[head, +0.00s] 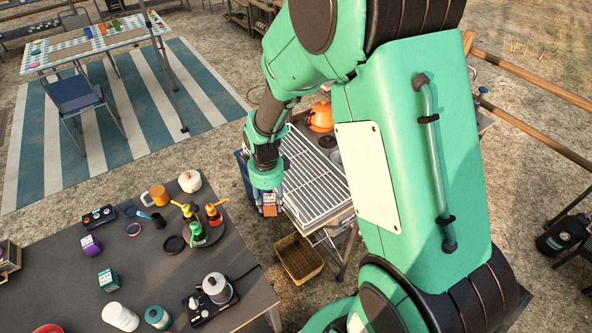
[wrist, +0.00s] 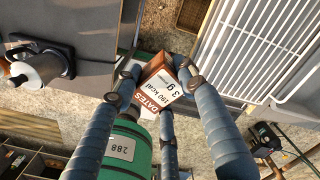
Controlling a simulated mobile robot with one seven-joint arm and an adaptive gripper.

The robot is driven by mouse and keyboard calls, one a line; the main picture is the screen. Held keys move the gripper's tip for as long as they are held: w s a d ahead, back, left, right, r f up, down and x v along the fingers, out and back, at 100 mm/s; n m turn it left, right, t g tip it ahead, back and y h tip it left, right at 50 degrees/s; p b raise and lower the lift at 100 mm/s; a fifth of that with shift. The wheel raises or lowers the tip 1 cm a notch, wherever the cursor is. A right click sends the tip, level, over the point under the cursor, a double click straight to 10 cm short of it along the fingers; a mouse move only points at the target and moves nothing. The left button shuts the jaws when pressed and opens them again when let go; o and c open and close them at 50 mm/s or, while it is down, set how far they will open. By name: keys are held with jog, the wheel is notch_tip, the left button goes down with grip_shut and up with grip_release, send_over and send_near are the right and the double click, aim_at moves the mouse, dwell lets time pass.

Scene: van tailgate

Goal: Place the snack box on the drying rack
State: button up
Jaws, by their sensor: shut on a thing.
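The snack box (wrist: 158,92) is a small brown and white carton printed with DATES. It sits between the dark blue fingers of my gripper (wrist: 163,76) in the wrist view, which are shut on it. In the head view the box (head: 269,209) shows as a small orange and white patch below my gripper (head: 267,194). The drying rack (head: 318,181) is a white wire grid just right of the box, partly hidden by my arm. In the wrist view the rack (wrist: 262,45) is at the upper right, and the box is beside it, not over its wires.
A grey table (head: 60,262) at the lower left carries jars, small boxes and a round tray (head: 207,238) of bottles. A wicker basket (head: 299,259) is below the rack's front edge. An orange pot (head: 321,117) stands behind the rack.

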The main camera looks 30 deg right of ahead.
jog(key=s+d+m+p, duration=0.2)
jog(key=s+d+m, duration=0.1)
jog(key=s+d, duration=0.85)
notch_tip(320, 180, down, 5)
jog(key=shift+w, duration=0.15)
jog(key=shift+w+d, duration=0.1)
send_over(307, 197)
jog(key=shift+w+d+f+b, duration=0.1)
jog(key=shift+d+f+b, duration=0.1)
jog(key=shift+f+b, duration=0.4)
jog(key=shift+f, duration=0.15)
jog(key=shift+f, duration=1.8)
jog(key=shift+f, duration=0.1)
